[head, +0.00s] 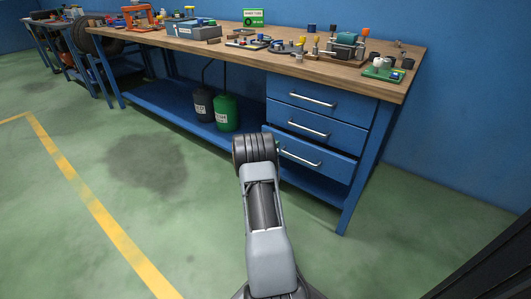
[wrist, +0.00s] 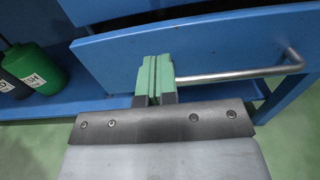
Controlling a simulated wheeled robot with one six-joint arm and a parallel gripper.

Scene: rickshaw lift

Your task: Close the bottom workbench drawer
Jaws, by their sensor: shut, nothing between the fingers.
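The bottom drawer (head: 317,155) of the blue workbench sticks out a little from the drawer stack, with a dark gap above its front. Its front panel (wrist: 115,62) fills the middle of the wrist view, and its silver bar handle (wrist: 235,76) runs to the right. The handle also shows in the head view (head: 300,158). My gripper (wrist: 154,75) has its green fingers shut together with nothing between them. They are in front of the drawer panel, by the left end of the handle; I cannot tell whether they touch.
The two drawers above, the middle (head: 312,125) and the top (head: 318,97), look shut. A green canister (head: 226,112) and a dark canister (head: 203,105) stand on the lower shelf left of the drawers. The bench top (head: 225,48) holds several tools. Green floor in front is clear.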

